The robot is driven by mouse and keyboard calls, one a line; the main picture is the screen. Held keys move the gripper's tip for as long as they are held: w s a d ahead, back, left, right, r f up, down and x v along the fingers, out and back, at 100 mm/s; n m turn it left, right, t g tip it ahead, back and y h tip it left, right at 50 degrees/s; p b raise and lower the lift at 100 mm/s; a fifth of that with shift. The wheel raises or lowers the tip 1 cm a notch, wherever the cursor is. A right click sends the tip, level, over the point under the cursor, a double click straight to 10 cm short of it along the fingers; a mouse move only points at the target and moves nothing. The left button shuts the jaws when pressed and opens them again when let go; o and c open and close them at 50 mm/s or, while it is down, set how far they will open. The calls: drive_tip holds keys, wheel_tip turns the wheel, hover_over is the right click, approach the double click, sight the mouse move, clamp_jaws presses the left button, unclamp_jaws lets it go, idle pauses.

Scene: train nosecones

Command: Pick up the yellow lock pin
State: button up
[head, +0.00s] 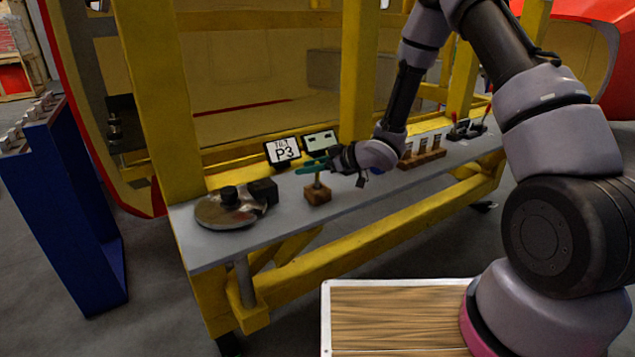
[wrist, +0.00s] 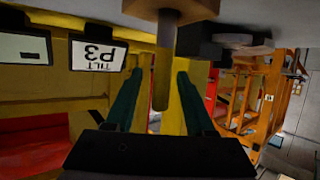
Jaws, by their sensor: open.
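The yellow lock pin (head: 317,180) stands upright in a small wooden block (head: 317,194) on the grey shelf. In the wrist view, which is upside down, the pin (wrist: 162,80) hangs from the block (wrist: 170,8) at the top. My gripper (head: 312,165) reaches in from the right at the pin's upper part. Its green fingers (wrist: 157,88) are open, one on each side of the pin, with gaps showing. In the head view the fingers hide the pin's top.
A sign reading TILT P3 (head: 283,151) and another panel (head: 320,141) stand behind. A wooden rack (head: 422,158) sits to the right. Yellow posts (head: 163,80) rise from the shelf (head: 205,254).

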clamp_jaws()
